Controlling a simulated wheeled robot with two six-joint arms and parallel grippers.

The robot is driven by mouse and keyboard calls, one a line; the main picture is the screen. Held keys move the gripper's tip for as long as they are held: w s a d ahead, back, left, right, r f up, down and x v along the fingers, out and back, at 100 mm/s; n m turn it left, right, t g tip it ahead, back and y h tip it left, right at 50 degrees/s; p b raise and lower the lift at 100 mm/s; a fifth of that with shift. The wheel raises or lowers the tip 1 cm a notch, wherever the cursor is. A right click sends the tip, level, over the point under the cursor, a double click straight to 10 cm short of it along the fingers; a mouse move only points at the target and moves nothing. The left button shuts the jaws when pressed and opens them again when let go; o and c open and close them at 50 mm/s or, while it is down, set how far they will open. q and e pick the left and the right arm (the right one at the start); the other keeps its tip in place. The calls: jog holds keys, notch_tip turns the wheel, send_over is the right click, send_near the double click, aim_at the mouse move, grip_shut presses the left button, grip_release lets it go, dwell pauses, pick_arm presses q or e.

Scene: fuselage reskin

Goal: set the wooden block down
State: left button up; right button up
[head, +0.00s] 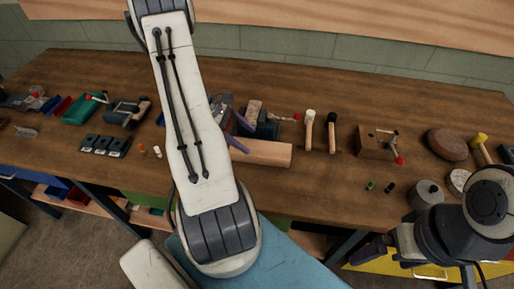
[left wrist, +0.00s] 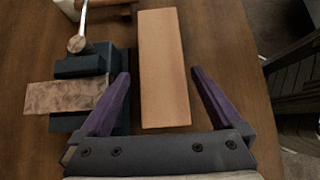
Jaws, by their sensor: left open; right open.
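The wooden block (head: 262,152) is a long, light-brown bar lying flat on the workbench near its front edge. It also shows in the left wrist view (left wrist: 163,70). My left gripper (left wrist: 160,76) is open, with one purple finger on each side of the block's near part in that view. Gaps show between the fingers and the block, so it is not gripped. In the head view my left arm hides part of the left gripper (head: 238,134) and the block's left end. My right gripper (head: 374,250) is open and empty at the lower right, away from the block.
A dark vise (left wrist: 95,65) holding a greyish-brown wood piece (left wrist: 65,97) stands close beside the block. Two mallets (head: 309,130) and a wooden box with a red-tipped handle (head: 374,142) stand to the right.

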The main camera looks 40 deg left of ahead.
aim_at(258, 147)
pick_arm(q)
jog(key=shift+x, duration=1.25)
jog(key=shift+d+f+p, duration=0.2)
jog(key=shift+f+p, duration=0.05)
jog(key=shift+p, duration=0.15)
jog(key=p+x, duration=0.1)
jog(key=x, duration=0.2)
jog(key=shift+w+d+f, duration=0.15)
jog(key=shift+f, duration=0.05)
jog(key=shift+w+d+f, duration=0.1)
jog(key=shift+d+f, duration=0.1)
jog(key=shift+f, duration=0.15)
jog(key=shift+c, duration=0.3)
